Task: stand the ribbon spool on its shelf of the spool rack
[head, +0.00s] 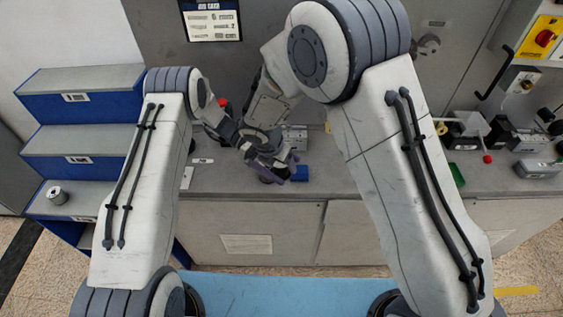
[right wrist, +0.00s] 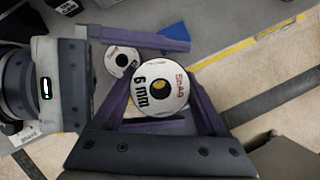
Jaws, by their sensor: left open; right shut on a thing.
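A ribbon spool (right wrist: 172,80) with a white "6 mm" face sits between the purple fingers of my right gripper (right wrist: 160,76), which is shut on it. My left gripper (right wrist: 187,84) comes in from the left in the right wrist view, open, one finger on either side of the spool; contact cannot be told. In the head view both grippers (head: 272,165) meet above the counter, and the held spool is largely hidden. The spool rack (head: 75,140) is a blue stepped unit with grey shelves at the left.
Another white-faced spool (right wrist: 119,62) lies beyond the held one in the right wrist view. A blue piece (head: 300,173) is on the counter (head: 340,185) beside the grippers. Tools and fixtures crowd the counter's right end. The upper rack shelves look bare.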

